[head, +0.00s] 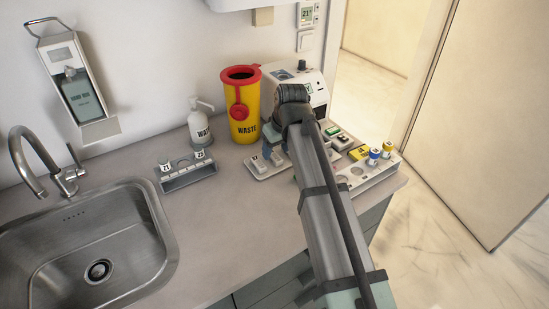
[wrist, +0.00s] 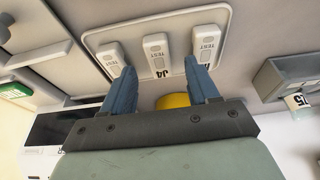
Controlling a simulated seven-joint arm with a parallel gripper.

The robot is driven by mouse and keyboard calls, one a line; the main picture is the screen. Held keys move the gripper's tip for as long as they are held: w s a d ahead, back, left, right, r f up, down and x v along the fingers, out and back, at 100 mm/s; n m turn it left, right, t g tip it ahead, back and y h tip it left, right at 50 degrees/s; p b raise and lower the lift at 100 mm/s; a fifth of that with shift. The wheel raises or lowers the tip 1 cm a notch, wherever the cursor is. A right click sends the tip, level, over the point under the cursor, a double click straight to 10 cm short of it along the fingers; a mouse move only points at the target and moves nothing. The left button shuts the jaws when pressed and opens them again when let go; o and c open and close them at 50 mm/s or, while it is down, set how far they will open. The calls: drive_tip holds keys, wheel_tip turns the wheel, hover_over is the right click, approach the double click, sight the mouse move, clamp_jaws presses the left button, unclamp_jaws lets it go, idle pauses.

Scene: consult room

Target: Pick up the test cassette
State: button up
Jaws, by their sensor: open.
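In the wrist view, three white test cassettes lie side by side in a shallow pale tray (wrist: 184,22): a left one (wrist: 112,58), a middle one labelled J4 (wrist: 156,50) and a right one (wrist: 207,42). My gripper (wrist: 161,76) is open, with blue fingers and nothing between them. Its fingertips overlap the lower ends of the left and right cassettes in the picture, partly hiding their labels; contact cannot be told. The middle cassette shows between the fingers. In the head view the tray (head: 258,174) sits on the counter, partly hidden by my arm.
A yellow waste bin (head: 244,119) with a red lid and a white device (head: 318,92) stand close behind the tray. A tube rack (head: 382,174) is at right. A small vial rack (head: 188,178), a pump bottle (head: 200,126) and a sink (head: 88,245) are at left.

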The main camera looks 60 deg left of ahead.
sight(275, 158)
drive_tip(key=shift+x, duration=1.3)
drive_tip(key=shift+c, duration=0.4)
clamp_jaws()
